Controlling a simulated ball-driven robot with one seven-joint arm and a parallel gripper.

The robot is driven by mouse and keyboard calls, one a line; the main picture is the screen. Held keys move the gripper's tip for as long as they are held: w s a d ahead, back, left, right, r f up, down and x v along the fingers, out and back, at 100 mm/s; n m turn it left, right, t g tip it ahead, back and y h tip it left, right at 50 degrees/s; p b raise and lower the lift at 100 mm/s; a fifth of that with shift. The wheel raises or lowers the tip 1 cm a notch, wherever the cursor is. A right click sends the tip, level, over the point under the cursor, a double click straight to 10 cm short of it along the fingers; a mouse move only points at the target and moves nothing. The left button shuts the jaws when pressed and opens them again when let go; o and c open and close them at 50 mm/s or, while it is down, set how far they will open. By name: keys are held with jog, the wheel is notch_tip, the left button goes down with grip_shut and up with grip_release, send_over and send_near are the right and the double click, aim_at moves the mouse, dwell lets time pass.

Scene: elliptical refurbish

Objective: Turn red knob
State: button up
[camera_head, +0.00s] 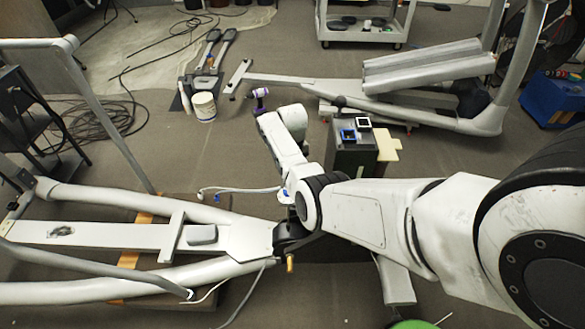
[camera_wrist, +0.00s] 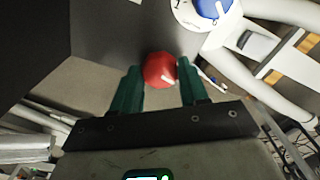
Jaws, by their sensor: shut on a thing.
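The fingers are shut on the knob, one on each side. In the head view my arm reaches down over the equipment, and my own arm hides the gripper and the red knob there.
A grey elliptical frame (camera_head: 90,236) lies at the left. Another frame part (camera_head: 430,68) lies at the upper right. A white bucket (camera_head: 204,106) and a purple drill (camera_head: 260,94) stand on the floor. Black cables (camera_head: 97,118) lie at the left. The floor between is partly clear.

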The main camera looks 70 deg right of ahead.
jog(key=o, duration=1.1)
jog(key=shift+c, duration=0.2)
notch_tip(320, 180, up, 11)
jog(key=p, duration=0.1)
jog(key=shift+f, duration=0.1)
jog(key=s+a+f+n+h, duration=0.1)
jog(key=s+a+f+n, duration=0.15)
jog(key=a, duration=0.75)
jog(key=s+a+f+n, duration=0.1)
jog(key=s+a+f, duration=0.25)
jog(key=a, duration=0.65)
jog(key=s+a+r+n, duration=0.1)
jog(key=s+a, duration=0.4)
jog(key=a, duration=0.2)
jog(key=s+a+r+n+t, duration=0.1)
jog(key=s+a+r+n, duration=0.1)
jog(key=s+a, duration=0.4)
jog(key=shift+a+y, duration=0.4)
jog(key=shift+a, duration=0.85)
